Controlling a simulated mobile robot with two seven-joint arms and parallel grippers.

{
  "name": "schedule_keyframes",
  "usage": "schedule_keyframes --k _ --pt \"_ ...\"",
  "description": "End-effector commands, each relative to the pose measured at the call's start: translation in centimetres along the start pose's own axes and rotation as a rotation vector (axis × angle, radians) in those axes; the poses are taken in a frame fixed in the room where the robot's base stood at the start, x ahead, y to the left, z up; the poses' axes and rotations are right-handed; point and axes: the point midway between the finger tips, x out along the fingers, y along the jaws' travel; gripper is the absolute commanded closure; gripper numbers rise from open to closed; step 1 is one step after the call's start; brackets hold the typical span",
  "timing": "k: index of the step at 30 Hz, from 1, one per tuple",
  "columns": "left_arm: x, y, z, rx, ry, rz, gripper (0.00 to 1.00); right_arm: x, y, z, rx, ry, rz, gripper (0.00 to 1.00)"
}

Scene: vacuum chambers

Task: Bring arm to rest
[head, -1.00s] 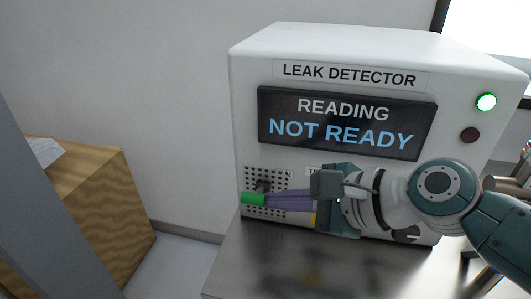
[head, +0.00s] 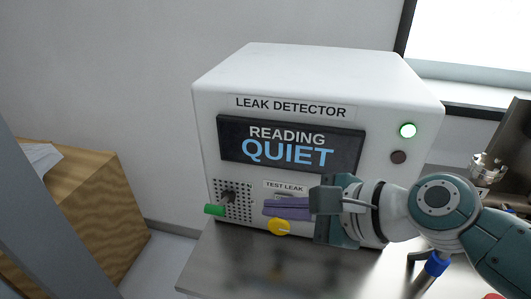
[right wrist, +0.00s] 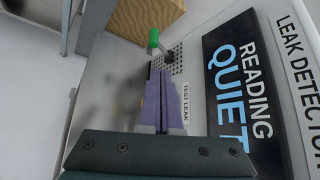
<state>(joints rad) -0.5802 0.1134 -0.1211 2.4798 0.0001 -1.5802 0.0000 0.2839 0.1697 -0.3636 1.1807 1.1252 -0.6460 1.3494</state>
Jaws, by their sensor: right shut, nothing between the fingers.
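My right gripper (head: 266,208) comes in from the right with its purple fingers closed together and empty. It is in front of the lower part of the leak detector (head: 300,72), a white box whose screen (head: 290,146) reads "READING QUIET". A small lever with a green handle (head: 215,210) sticks out at the detector's lower left, to the left of my fingertips and apart from them. In the right wrist view the closed fingers (right wrist: 161,78) point toward the green handle (right wrist: 154,38) with a gap between. My left gripper is not in view.
A yellow knob (head: 279,228) sits just below my fingers. The metal table (head: 235,265) is clear in front. A blue-ended part (head: 436,264) and metal fittings (head: 486,166) stand at right. A wooden box (head: 80,210) is at left.

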Motion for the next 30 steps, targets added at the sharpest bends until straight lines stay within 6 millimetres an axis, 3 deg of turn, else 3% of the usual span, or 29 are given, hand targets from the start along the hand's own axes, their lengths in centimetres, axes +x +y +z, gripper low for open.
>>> schedule_keyframes --k 5,8,11,15,19,28,30 --pt "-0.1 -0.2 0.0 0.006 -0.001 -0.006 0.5 -0.2 0.6 0.2 -0.037 -0.002 0.014 1.0" --pt "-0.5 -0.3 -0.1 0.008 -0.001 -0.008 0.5 -1.1 2.6 1.3 -0.205 -0.008 0.066 1.0" --pt "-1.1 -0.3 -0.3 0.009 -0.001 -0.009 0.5 -3.4 5.9 2.4 -0.514 -0.006 0.162 1.0" --pt "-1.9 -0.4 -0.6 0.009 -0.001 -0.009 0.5 -8.7 10.0 2.4 -1.015 0.038 0.338 1.0" --pt "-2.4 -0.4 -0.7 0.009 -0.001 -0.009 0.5 -13.9 11.8 1.3 -1.345 0.098 0.51 1.0" --pt "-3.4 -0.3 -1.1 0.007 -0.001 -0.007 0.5 -26.4 12.9 -0.5 -1.757 0.201 0.936 1.0" --pt "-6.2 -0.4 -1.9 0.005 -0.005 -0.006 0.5 -27.7 11.1 1.4 -1.76 0.2 0.933 1.0"
